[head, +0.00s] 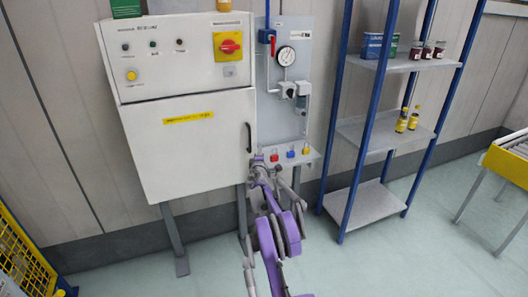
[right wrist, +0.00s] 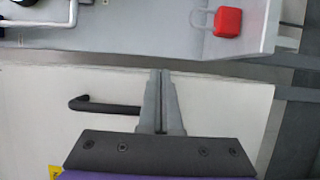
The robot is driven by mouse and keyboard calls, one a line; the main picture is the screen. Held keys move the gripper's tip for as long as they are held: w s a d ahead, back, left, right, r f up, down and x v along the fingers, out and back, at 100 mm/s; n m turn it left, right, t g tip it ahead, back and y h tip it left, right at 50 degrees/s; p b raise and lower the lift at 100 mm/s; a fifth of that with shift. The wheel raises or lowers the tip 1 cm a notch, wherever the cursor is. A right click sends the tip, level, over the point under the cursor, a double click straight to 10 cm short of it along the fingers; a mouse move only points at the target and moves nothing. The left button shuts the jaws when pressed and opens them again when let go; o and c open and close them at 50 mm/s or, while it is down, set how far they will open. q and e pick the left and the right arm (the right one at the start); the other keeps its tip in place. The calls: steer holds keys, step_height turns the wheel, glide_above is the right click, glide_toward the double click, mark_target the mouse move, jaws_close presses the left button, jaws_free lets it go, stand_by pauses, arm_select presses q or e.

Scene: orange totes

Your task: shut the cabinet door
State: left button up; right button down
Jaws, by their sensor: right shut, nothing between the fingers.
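The cabinet (head: 190,70) is a white box on legs against the wall. Its lower door (head: 195,150) has a yellow label and looks flush or nearly flush with the front; I cannot tell if a small gap remains. The black door handle (head: 249,138) is on the door's right edge and also shows in the right wrist view (right wrist: 105,105). My right gripper (head: 258,160) is at the door's right edge, just below the handle. In the right wrist view its fingers (right wrist: 160,75) are together and empty, beside the handle. My left gripper is not in view.
A grey panel (head: 291,80) with a gauge and padlocks adjoins the cabinet on the right; a red padlock (right wrist: 228,21) shows in the right wrist view. A blue-post shelf (head: 375,130) stands further right. Yellow fencing (head: 25,260) is at lower left. The floor in front is clear.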

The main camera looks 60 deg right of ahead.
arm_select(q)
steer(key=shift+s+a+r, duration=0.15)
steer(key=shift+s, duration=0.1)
arm_select(e)
steer(key=s, duration=1)
steer(key=shift+s, duration=0.3)
steer(key=shift+f, duration=0.1)
